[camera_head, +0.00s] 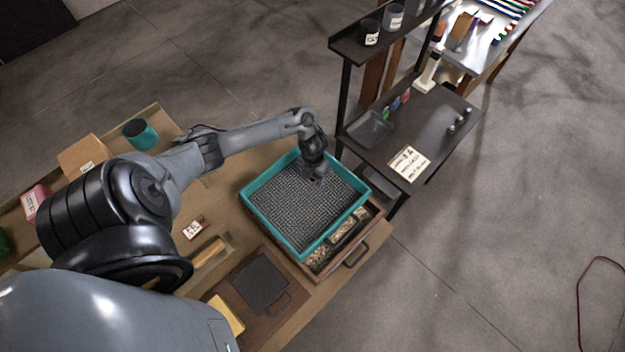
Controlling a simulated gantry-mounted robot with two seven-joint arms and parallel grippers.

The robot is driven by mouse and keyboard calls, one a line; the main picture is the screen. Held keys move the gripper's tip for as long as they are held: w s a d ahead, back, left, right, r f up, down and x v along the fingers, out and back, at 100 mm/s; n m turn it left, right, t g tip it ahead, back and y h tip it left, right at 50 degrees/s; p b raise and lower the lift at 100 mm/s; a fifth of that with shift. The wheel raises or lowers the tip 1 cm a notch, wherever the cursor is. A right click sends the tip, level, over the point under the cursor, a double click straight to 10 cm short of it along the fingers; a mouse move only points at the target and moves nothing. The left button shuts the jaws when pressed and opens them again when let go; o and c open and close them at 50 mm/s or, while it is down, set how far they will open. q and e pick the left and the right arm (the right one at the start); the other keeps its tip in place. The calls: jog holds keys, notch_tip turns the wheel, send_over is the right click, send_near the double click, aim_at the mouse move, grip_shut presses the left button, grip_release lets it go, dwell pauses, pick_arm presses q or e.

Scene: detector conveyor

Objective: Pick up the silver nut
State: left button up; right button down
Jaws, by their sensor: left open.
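No silver nut can be made out in the head view; anything that small is too fine to tell against the mesh. My left gripper (318,179) is over the upper right part of a teal-rimmed sieve tray (258,221) with a grey mesh floor. It points down and is open, close to the mesh. I cannot tell whether its fingertips touch the mesh or whether something lies between them. My right gripper is not in view.
The tray sits on a wooden box (320,271) with compartments of small material. A dark shelf table (440,125) with a label sheet (408,163) stands to the right. A teal cup (140,133) and cardboard box (84,156) are at the left.

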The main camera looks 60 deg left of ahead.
pick_arm(q)
jog(key=shift+f, duration=0.35)
grip_shut()
jog(key=shift+r, duration=0.15)
